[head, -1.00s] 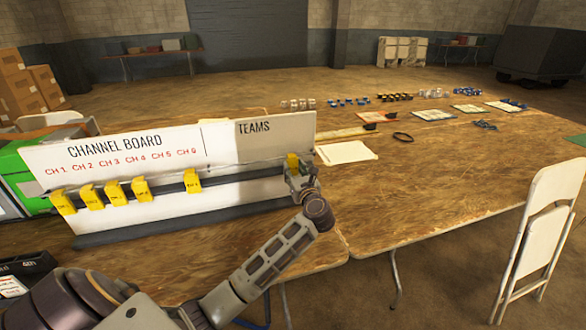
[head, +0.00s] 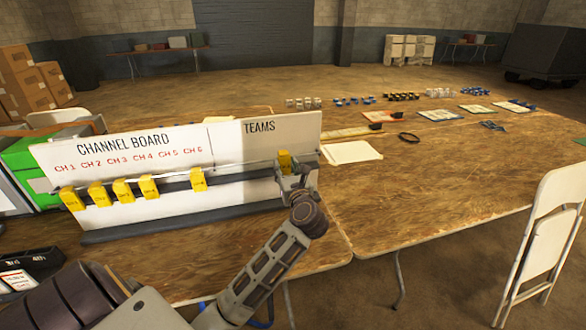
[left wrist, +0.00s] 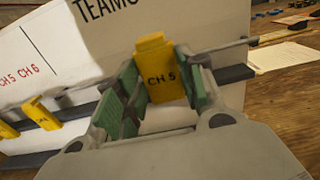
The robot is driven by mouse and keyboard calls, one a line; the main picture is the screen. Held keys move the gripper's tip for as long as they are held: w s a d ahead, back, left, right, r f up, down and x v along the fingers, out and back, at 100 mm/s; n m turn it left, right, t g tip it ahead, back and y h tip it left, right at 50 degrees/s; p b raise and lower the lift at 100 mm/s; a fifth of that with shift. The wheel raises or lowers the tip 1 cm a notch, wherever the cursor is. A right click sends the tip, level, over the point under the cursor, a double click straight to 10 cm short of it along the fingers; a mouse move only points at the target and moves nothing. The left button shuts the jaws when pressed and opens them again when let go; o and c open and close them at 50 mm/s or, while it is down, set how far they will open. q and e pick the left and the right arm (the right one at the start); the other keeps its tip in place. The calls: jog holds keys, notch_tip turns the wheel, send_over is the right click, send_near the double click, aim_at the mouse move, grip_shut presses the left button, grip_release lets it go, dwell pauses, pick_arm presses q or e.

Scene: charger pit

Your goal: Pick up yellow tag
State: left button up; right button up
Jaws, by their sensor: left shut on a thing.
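A yellow tag (head: 284,161) is at the right part of the channel board (head: 130,147), below the word TEAMS. In the left wrist view the yellow tag (left wrist: 160,72) reads CH 5 and sits between the green finger pads. My left gripper (head: 291,176) is shut on this tag; it also shows in the left wrist view (left wrist: 160,95). The tag is upright in front of the rail, and I cannot tell whether it touches the rail. Several other yellow tags (head: 122,190) hang on the rail under the CH labels. My right gripper is not in view.
The wooden table (head: 430,190) is mostly clear right of the board. A white sheet (head: 352,152) lies just right of the board. Small parts and cards lie farther back. A white folding chair (head: 545,225) stands at the right. A green case (head: 22,160) is behind the board's left end.

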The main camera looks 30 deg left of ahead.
pick_arm(q)
jog(key=s+r, duration=0.3)
jog(key=s, duration=0.3)
jog(key=shift+s+r, duration=0.3)
jog(key=shift+s, duration=0.1)
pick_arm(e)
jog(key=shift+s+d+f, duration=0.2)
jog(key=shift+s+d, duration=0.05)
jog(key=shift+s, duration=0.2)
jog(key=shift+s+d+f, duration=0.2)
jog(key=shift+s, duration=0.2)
pick_arm(q)
jog(key=shift+a, duration=0.1)
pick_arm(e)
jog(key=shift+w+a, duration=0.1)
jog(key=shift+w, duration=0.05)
